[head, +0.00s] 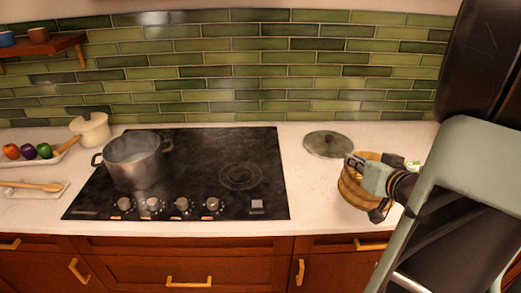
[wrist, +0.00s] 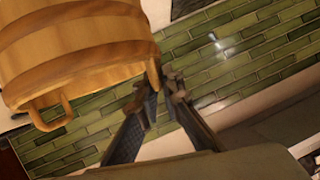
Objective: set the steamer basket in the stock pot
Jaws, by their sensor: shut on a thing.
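The stock pot (head: 136,163) is a grey metal pot with two side handles, open at the top, with steam over it. The steamer basket (head: 353,189) is round, wooden and banded, at the right end of the counter. In the wrist view the steamer basket (wrist: 80,55) fills the upper left, tilted in the picture, with a small loop handle. My gripper (head: 357,166) is at the basket's rim. In the wrist view my gripper (wrist: 164,88) is shut on the basket's edge. The basket's inside is mostly hidden.
A round lid (head: 327,144) lies on the counter between cooktop and basket. A wall shelf (head: 40,45) holds cups.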

